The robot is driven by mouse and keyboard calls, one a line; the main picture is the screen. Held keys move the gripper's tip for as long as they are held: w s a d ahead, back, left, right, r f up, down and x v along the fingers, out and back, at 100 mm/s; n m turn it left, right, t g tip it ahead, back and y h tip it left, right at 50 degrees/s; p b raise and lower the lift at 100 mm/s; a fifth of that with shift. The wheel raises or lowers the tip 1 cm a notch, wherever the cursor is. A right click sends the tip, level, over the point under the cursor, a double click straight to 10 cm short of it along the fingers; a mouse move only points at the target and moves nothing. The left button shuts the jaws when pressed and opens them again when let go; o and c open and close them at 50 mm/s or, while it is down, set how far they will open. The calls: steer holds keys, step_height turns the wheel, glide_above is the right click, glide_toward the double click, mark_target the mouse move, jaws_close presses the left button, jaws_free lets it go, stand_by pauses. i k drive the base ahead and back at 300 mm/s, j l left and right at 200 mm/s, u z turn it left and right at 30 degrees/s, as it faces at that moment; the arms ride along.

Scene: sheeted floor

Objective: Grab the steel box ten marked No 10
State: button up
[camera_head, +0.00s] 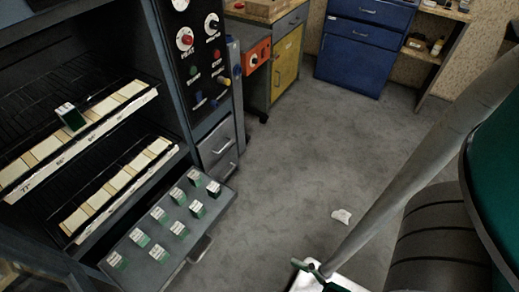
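Several small boxes with white labels and mostly green sides stand in two rows on a pulled-out dark tray (183,256) at lower centre-left. Among them are a far box (194,176), a darker-sided box (214,188), a middle box (158,214) and a near box (117,260). One more green box with a white label (71,117) sits tilted on the upper rack (100,107). The labels are too small to read, so I cannot tell which is No 10. My gripper is not in view.
The dark cabinet has a lower rack (120,183) and a control panel (198,52). A yellow-door cabinet (286,62) and blue drawers (357,50) stand behind. A grey pole (420,140) crosses the right side. A white scrap (342,216) lies on open grey floor (300,150).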

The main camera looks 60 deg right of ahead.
mark_target(213, 190)
steer(key=i+l, duration=0.2)
steer(key=l, duration=0.15)
steer(key=i+l, duration=0.2)
steer(key=l, duration=0.2)
steer(key=i+l, duration=0.25)
steer(key=l, duration=0.1)
